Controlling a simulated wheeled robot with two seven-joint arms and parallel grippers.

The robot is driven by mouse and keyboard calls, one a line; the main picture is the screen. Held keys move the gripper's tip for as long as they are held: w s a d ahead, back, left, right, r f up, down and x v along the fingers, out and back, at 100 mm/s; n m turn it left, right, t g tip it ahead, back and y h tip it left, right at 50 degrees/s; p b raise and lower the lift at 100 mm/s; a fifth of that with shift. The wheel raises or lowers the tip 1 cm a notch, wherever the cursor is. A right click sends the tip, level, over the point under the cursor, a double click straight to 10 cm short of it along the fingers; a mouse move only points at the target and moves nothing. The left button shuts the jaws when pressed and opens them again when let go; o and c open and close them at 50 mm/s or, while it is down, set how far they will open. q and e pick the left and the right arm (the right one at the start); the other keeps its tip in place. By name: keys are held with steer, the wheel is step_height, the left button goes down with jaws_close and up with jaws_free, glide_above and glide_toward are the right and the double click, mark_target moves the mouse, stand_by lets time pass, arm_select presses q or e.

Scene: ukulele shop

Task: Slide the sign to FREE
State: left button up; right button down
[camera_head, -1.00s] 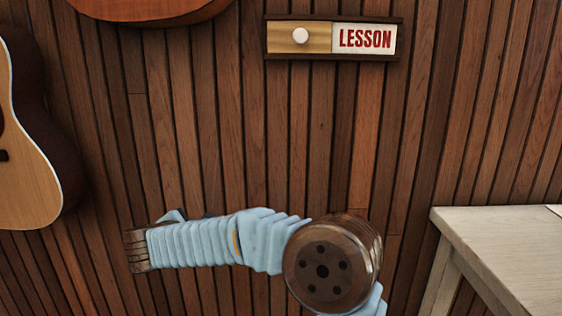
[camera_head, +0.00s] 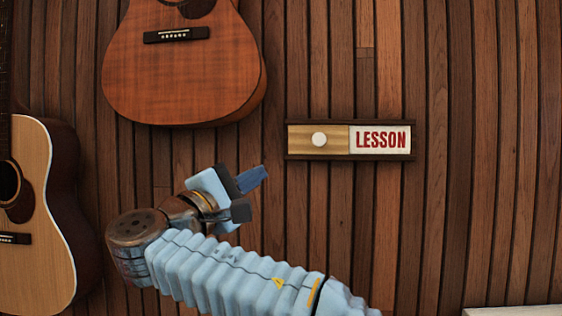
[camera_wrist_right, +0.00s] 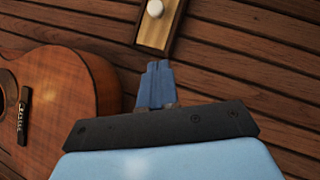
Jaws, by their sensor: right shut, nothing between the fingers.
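The sign (camera_head: 351,140) is a dark wooden frame on the slatted wall. Its tan sliding panel (camera_head: 298,140) with a round white knob (camera_head: 319,139) covers the left part, and the word LESSON (camera_head: 381,140) in red on white shows at the right. My right gripper (camera_head: 258,178) is left of and below the sign, apart from it, with its blue fingers shut and empty. In the right wrist view the shut fingers (camera_wrist_right: 156,84) point toward the panel (camera_wrist_right: 157,32) and the knob (camera_wrist_right: 155,8); the rest of the sign is cut off. My left gripper is not in view.
A reddish-brown ukulele (camera_head: 185,80) hangs on the wall up and left of my right gripper. A lighter one (camera_head: 35,230) hangs at the far left. A pale table edge (camera_head: 515,311) shows at bottom right. The wall around the sign is clear.

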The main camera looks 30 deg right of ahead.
steer(key=p, duration=0.2)
glide_toward(301, 149)
steer(key=d+r, duration=0.1)
steer(key=d, duration=0.1)
steer(key=d+r, duration=0.2)
steer(key=d, duration=0.1)
steer(key=shift+s+d+r, duration=0.1)
steer(key=shift+d+r, duration=0.05)
steer(key=shift+d, duration=0.2)
steer(key=s+d+b, duration=0.1)
steer(key=s+d, duration=0.1)
steer(key=d, duration=0.2)
steer(key=s+d+b, duration=0.1)
steer(key=s+d, duration=0.2)
steer(key=d, duration=0.1)
steer(key=s+d+b, duration=0.1)
steer(key=s+d, duration=0.1)
steer(key=d, duration=0.2)
steer(key=shift+s+d, duration=0.2)
steer(key=shift+s, duration=0.1)
